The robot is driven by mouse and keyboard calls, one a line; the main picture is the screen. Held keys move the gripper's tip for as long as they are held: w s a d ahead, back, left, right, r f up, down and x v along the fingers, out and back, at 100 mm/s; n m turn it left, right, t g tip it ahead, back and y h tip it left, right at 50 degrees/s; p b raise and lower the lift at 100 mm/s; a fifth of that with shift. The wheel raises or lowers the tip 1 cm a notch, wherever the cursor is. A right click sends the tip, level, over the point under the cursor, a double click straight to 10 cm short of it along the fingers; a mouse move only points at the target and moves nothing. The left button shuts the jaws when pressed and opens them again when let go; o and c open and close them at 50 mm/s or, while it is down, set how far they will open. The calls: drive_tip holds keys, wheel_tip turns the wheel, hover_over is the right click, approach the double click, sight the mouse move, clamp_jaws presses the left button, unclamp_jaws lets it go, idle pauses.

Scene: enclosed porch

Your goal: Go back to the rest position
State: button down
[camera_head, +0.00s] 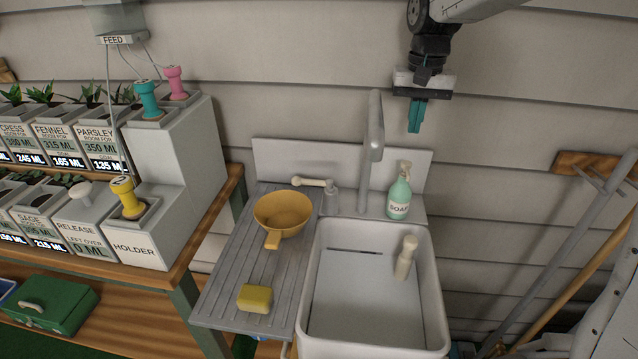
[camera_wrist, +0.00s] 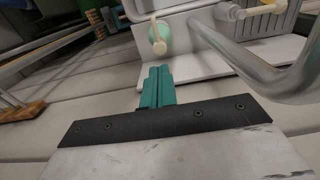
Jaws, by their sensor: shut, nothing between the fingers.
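My gripper (camera_head: 415,117) hangs above and behind the sink, near the wall, to the right of the tall grey faucet (camera_head: 374,140). Its teal fingers are pressed together with nothing between them; they also show in the wrist view (camera_wrist: 156,86). Below it, the green soap bottle (camera_head: 398,195) stands upright on the sink's back ledge, apart from the fingers. In the wrist view the soap bottle (camera_wrist: 159,38) and the curved faucet (camera_wrist: 265,70) lie beyond the fingertips.
The white sink (camera_head: 436,285) holds a pale peg-like object (camera_head: 405,258). A yellow pan (camera_head: 283,212) and yellow sponge (camera_head: 255,298) lie on the drainboard (camera_head: 225,275). Planters and a holder (camera_head: 140,245) stand at left. Long-handled tools (camera_head: 575,270) lean at right.

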drive_tip(key=s+d+f+n+t, duration=0.1)
drive_tip(key=s+d+n, duration=0.1)
drive_tip(key=s, duration=3.2)
drive_tip(key=shift+d+f, duration=0.15)
drive_tip(key=shift+d, duration=0.45)
